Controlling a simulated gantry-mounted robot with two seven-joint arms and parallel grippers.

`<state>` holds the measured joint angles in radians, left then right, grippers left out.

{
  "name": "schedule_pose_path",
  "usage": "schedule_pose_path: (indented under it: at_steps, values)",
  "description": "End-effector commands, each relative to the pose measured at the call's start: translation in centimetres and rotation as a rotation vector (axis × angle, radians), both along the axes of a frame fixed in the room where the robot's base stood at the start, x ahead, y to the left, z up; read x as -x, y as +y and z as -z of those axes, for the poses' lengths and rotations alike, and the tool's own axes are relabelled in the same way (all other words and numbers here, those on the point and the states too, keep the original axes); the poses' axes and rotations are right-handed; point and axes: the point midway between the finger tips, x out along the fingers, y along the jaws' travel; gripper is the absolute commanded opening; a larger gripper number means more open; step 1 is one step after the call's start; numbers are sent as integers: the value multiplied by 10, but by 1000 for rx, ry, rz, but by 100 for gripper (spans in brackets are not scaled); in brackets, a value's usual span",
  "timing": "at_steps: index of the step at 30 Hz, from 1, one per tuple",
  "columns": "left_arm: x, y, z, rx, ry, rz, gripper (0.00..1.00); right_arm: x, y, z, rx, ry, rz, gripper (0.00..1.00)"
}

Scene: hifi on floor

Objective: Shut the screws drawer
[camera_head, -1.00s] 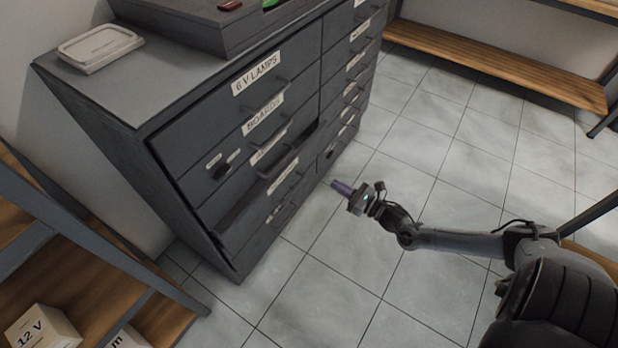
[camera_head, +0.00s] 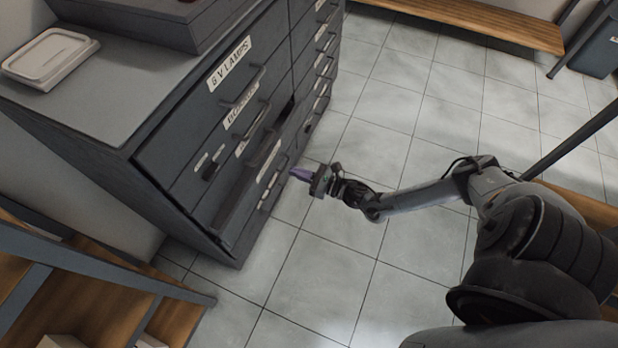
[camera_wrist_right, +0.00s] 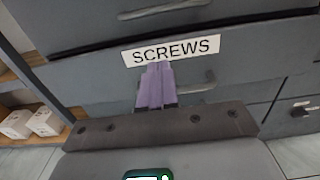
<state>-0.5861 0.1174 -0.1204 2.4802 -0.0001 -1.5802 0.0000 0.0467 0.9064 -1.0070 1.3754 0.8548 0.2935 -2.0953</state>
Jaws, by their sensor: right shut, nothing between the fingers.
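The screws drawer (camera_wrist_right: 230,65) shows in the right wrist view, with its white "SCREWS" label and a bar handle at the right below it. In the head view, one lower drawer (camera_head: 237,203) of the dark grey cabinet stands partly out, with a dark gap above its front; it appears to be the screws drawer, though its label is too small to read. My right gripper (camera_head: 295,173) is shut and empty, its purple fingers pointing at that drawer's front. In the wrist view the fingertips (camera_wrist_right: 156,68) overlap the label's lower edge; I cannot tell whether they touch. My left gripper is out of view.
The cabinet top (camera_head: 110,95) holds a white lidded box (camera_head: 48,57) and a dark case (camera_head: 150,22). A wooden shelf rack (camera_head: 60,300) stands at the lower left, and a wooden bench (camera_head: 470,22) at the back. The tiled floor (camera_head: 400,125) between is clear.

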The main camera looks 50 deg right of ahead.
Motion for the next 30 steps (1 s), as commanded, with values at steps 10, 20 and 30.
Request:
schedule_pose_path:
  at_steps: [10, 20, 30]
  values:
    - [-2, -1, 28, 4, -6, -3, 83, -58, 15, 3, 0, -1, -1, 0]
    - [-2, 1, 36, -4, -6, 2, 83, -78, 19, 1, 0, 2, 1, 0]
    - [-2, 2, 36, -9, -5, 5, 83, -79, 20, 1, 0, 2, 1, 0]
